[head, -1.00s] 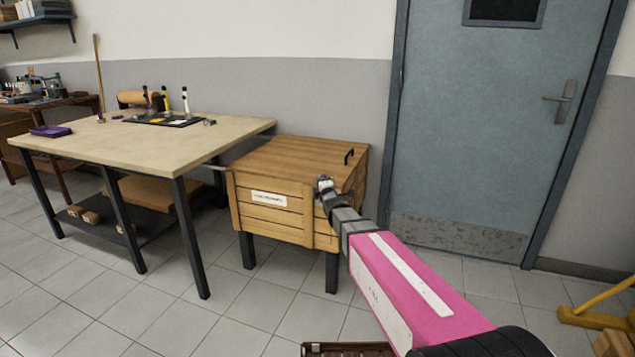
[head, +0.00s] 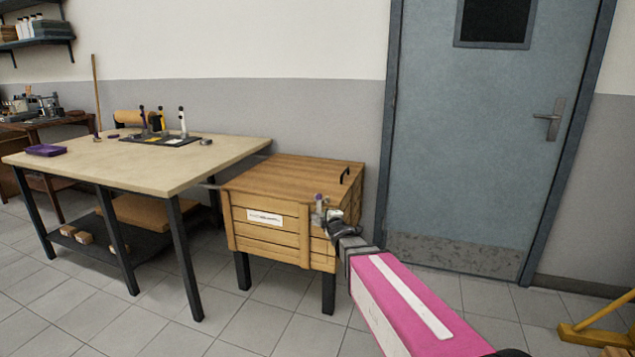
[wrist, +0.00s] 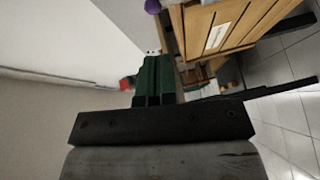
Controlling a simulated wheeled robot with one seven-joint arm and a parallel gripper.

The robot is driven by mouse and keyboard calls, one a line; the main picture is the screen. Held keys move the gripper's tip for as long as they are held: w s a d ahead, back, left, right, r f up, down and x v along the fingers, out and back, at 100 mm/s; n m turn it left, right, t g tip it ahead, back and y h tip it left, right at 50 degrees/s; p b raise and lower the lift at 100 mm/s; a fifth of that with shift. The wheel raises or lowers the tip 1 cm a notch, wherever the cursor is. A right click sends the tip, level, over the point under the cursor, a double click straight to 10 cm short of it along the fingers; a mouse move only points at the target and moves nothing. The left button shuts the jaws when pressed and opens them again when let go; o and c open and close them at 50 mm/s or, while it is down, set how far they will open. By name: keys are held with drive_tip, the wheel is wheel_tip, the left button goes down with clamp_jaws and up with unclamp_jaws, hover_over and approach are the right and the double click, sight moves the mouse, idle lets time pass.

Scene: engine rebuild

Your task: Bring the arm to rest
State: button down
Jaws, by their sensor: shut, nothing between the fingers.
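My gripper (head: 319,205) is at the end of my pink and white arm, in front of the right part of a wooden chest's front face in the head view. In the wrist view its dark green fingers (wrist: 153,80) are together, with nothing between them. The wooden chest (head: 270,238) stands on dark legs with its lid closed; a black handle is on the lid and a white label on the front. The chest also shows tilted in the wrist view (wrist: 235,28). Whether the gripper touches the chest cannot be told.
A workbench (head: 205,160) stands left of the chest, with a purple tray (head: 46,150) and a black tool mat (head: 160,139) on top. A closed grey-blue door (head: 480,150) is at the right. A yellow stand (head: 590,333) is on the floor at far right. Tiled floor in front is clear.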

drive_tip(key=s+d+f+m+g+h, duration=0.3)
drive_tip(key=s+d+f+m+g, duration=0.2)
drive_tip(key=d+f+m, duration=0.25)
drive_tip(key=s+d+f+m+g, duration=0.2)
drive_tip(key=s+f+m+g, duration=0.1)
drive_tip(key=s, duration=0.4)
drive_tip(key=s+d+f+m+g, duration=0.2)
drive_tip(key=s+f+m+g, duration=0.1)
drive_tip(key=s, duration=0.4)
drive_tip(key=s+d+f+m+g, duration=0.2)
drive_tip(key=s+f+m+g, duration=0.1)
drive_tip(key=s+m+g, duration=0.2)
drive_tip(key=shift+s+d+f+g+h, duration=0.15)
drive_tip(key=shift+s+d+g+h, duration=0.15)
drive_tip(key=shift+s, duration=0.95)
drive_tip(key=shift+m, duration=0.25)
